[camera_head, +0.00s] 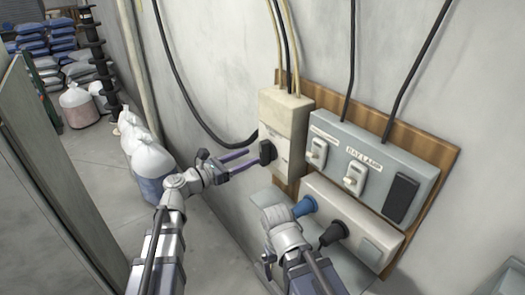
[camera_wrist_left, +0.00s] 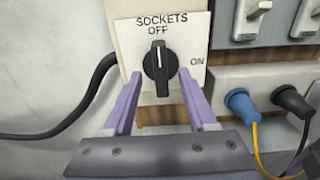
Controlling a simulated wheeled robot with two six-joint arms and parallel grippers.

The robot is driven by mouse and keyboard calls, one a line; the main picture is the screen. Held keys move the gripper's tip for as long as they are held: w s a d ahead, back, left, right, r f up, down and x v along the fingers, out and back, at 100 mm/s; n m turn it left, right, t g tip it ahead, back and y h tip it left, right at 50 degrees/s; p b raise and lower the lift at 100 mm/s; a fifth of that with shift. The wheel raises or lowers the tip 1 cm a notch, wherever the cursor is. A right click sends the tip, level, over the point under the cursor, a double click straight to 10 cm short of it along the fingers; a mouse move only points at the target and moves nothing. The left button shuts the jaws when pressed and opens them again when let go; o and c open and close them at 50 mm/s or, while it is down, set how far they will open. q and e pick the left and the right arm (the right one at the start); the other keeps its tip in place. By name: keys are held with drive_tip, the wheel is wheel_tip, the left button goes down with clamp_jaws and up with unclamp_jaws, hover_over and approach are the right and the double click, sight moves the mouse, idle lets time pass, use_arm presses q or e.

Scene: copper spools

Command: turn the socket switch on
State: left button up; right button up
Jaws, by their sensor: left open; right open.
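The socket switch is a black rotary knob (camera_wrist_left: 160,66) on a white plate marked SOCKETS, OFF at the top and ON at the right. Its white line points up to OFF. In the head view the knob (camera_head: 267,152) sits on the front of a beige box (camera_head: 285,125) on the wall. My left gripper (camera_head: 249,158) is open, its purple fingers pointing at the knob. In the left wrist view the fingers (camera_wrist_left: 161,82) stand on either side of the knob, and I cannot tell whether they touch it. My right gripper (camera_head: 284,232) is low, below the panel; its fingertips are mostly hidden.
A grey switch box (camera_head: 375,165) with two white switches is right of the beige box. Below it a socket strip (camera_head: 345,220) holds a blue plug (camera_head: 305,206) and a black plug (camera_head: 333,234). Black cables hang along the wall. White sacks (camera_head: 150,160) stand at the left.

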sight(261, 152)
use_arm(q)
drive_tip(key=shift+x, duration=2.8)
clamp_jaws()
